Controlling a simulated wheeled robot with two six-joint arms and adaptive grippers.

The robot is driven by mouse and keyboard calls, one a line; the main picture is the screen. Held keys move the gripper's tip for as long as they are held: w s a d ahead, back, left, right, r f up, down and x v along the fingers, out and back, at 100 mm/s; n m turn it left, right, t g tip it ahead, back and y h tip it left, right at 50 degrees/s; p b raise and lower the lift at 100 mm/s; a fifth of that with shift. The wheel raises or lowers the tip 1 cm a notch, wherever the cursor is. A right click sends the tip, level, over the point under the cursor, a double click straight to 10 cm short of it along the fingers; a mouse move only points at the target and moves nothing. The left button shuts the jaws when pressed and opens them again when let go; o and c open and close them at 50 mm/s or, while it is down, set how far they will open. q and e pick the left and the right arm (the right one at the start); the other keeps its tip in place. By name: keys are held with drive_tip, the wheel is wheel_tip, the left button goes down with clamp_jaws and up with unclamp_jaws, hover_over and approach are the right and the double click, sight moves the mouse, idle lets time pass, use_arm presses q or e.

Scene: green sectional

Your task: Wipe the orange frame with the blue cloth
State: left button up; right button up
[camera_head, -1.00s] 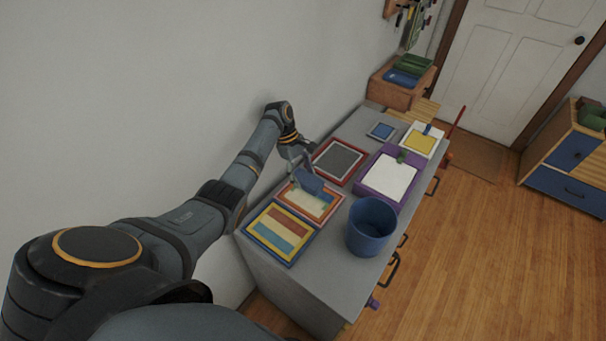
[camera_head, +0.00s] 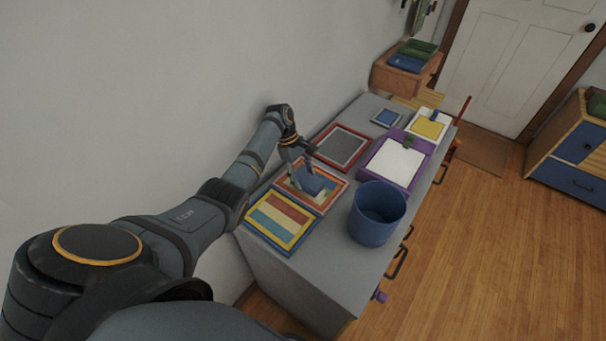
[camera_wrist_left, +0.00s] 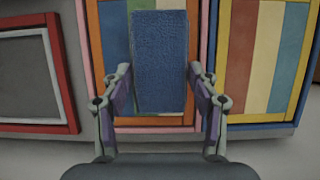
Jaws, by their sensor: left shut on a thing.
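The orange frame (camera_head: 325,207) lies on the grey cabinet top, with a striped coloured panel inside it. It also shows in the left wrist view (camera_wrist_left: 96,45). The blue cloth (camera_head: 314,186) is over the frame's middle and hides part of the panel; in the left wrist view the cloth (camera_wrist_left: 160,60) stretches out between the fingers. My left gripper (camera_head: 302,168) is shut on the cloth, above the frame's wall-side part. I cannot tell whether the cloth touches the frame. My right gripper is not in view.
A blue-edged striped frame (camera_head: 280,222) lies beside the orange one. A red frame (camera_head: 343,147) lies on its other side. A blue bucket (camera_head: 377,213) stands near the front edge. A purple tray (camera_head: 397,160) is farther along. The wall is close behind my arm.

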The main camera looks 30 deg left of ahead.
use_arm(q)
drive_tip(key=shift+f, duration=0.25)
idle(0.4)
drive_tip(key=shift+f, duration=0.35)
